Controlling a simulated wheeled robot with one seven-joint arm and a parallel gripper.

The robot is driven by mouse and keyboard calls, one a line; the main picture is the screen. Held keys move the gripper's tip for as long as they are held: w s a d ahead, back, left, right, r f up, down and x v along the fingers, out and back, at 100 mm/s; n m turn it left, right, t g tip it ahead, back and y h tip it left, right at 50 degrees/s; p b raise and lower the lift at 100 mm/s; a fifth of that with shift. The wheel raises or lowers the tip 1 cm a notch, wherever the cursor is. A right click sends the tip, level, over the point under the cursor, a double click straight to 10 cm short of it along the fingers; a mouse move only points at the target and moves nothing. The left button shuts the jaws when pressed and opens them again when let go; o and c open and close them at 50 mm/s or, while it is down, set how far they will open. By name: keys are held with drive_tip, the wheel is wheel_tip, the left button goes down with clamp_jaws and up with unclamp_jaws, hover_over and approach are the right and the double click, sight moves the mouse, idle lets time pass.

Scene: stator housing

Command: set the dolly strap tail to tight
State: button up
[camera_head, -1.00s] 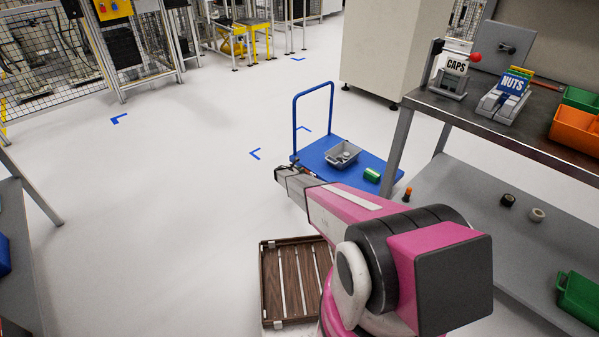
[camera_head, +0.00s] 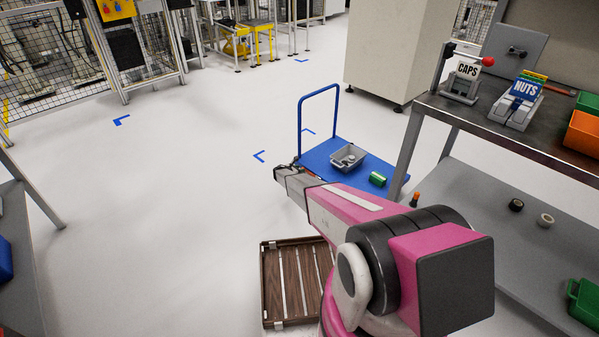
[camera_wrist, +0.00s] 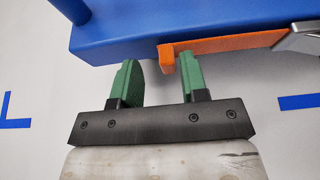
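The blue dolly (camera_head: 318,154) with its upright push handle stands on the floor ahead, and its deck edge (camera_wrist: 115,38) fills the top of the wrist view. My gripper (camera_wrist: 158,66) is open, with two green fingers apart. The strap's free end is at the right finger, reaching slightly into the gap; I cannot tell whether they touch. In the head view, my arm's end (camera_head: 290,178) is beside the dolly's near left corner, with the fingers mostly hidden.
A grey bin (camera_head: 348,159) and a green item (camera_head: 378,179) sit on the dolly deck. A workbench (camera_head: 500,132) with a lower shelf stands close on the right. A brown slatted crate (camera_head: 296,282) is in front below. The floor at left is open.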

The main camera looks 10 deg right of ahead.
drive_tip(key=shift+s, duration=0.15)
drive_tip(key=v, duration=1)
drive_tip(key=shift+s+a, duration=0.15)
drive_tip(key=shift+a, duration=0.2)
drive_tip(key=shift+r, duration=0.1)
